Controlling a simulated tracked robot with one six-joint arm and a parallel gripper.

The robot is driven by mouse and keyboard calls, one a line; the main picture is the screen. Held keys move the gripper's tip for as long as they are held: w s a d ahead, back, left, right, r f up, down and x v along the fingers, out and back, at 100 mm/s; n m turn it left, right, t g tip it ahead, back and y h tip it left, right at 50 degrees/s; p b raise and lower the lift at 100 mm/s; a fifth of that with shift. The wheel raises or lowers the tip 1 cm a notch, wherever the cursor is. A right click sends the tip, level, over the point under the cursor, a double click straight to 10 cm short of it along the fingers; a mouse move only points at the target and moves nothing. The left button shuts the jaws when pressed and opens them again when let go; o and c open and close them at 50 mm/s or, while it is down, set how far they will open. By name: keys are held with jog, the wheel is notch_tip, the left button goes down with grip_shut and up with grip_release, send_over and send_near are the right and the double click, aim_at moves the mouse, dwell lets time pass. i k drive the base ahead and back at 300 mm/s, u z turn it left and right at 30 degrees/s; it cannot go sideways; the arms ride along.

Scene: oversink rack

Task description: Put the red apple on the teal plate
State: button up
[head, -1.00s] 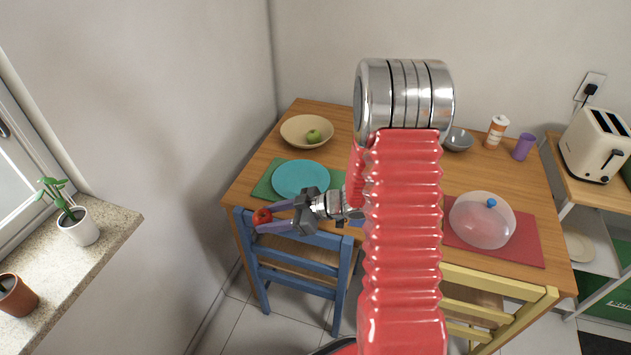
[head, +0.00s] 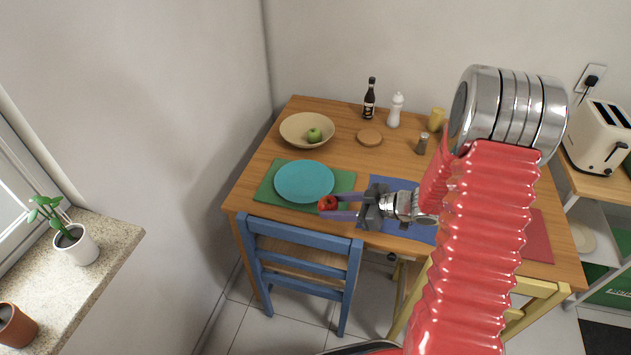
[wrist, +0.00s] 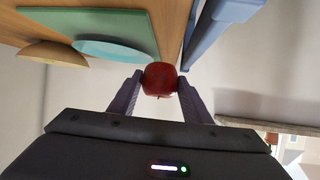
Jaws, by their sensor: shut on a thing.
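The red apple (head: 328,203) is held between the fingertips of my gripper (head: 330,207), near the front right edge of the teal plate in the head view. In the wrist view the apple (wrist: 159,79) sits between both fingers of my gripper (wrist: 158,82), which is shut on it. The teal plate (head: 303,181) lies empty on a green placemat (head: 266,195). It also shows in the wrist view (wrist: 115,50), apart from the apple. The exact height of the apple above the table is hard to tell.
A wooden bowl (head: 293,130) with a green apple (head: 314,135) stands behind the plate. A blue chair (head: 300,237) stands at the table's front edge. A blue placemat (head: 408,227) lies under my gripper. A bottle (head: 369,100) and shakers stand at the back.

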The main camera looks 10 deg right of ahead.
aim_at(302, 183)
jog(key=z, duration=0.3)
jog(key=k, duration=0.7)
jog(key=u, duration=1.05)
jog(key=i, duration=0.95)
jog(key=u, duration=0.1)
